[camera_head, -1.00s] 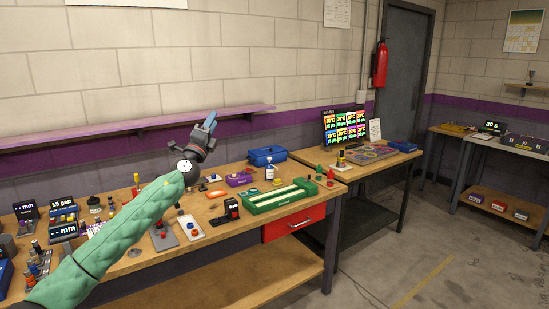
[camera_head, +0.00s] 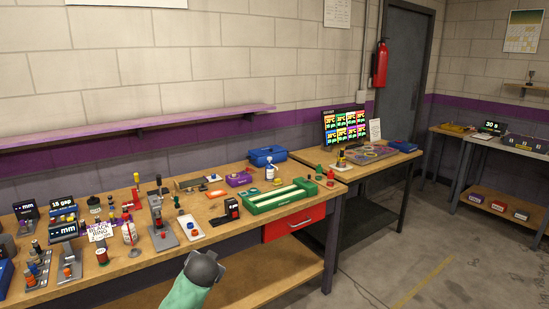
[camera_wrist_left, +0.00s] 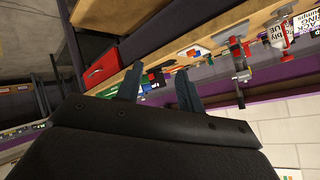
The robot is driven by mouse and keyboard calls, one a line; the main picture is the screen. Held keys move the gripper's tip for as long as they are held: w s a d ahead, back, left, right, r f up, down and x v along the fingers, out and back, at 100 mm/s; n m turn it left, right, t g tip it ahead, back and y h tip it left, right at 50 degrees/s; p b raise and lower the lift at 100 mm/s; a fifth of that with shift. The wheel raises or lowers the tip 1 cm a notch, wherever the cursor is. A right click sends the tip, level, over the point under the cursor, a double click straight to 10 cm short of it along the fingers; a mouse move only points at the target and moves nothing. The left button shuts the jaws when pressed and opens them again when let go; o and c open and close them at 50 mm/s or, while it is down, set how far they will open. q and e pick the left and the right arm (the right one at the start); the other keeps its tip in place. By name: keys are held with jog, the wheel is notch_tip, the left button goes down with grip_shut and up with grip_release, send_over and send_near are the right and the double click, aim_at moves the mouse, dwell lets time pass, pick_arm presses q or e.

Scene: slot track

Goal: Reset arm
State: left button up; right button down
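My left arm (camera_head: 190,285) comes in at the bottom middle of the head view, in a green sleeve with a dark wrist joint at its end. It is in front of the bench edge, low and clear of the objects on the bench. The fingers are hidden in the head view. In the left wrist view my left gripper (camera_wrist_left: 159,72) has its two dark fingers spread apart, with nothing between them. My right gripper is in neither view.
The wooden bench (camera_head: 130,262) carries several small fixtures and displays on the left. A green slotted tray (camera_head: 283,197) sits on its right part, above a red drawer (camera_head: 293,222). A second table (camera_head: 372,164) with a screen (camera_head: 344,125) stands farther right. The floor (camera_head: 400,250) there is open.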

pick_arm(q)
jog(key=s+d+f+n+g+h, duration=0.1)
jog(key=s+f+g, duration=0.2)
jog(key=s+f, duration=0.9)
jog(key=s+d+f+n+g+h, duration=0.1)
jog(key=s+d+f+g, duration=0.1)
jog(key=s+f, duration=1)
jog(key=s+d+f+g+h, duration=0.1)
jog(key=s+f+g, duration=0.3)
jog(key=s+f, duration=0.9)
jog(key=s+d, duration=0.1)
jog(key=s, duration=1)
jog(key=shift+s+d+n, duration=0.15)
jog(key=shift+s+n, duration=0.15)
jog(key=shift+n, duration=0.1)
jog(key=shift+w, duration=0.15)
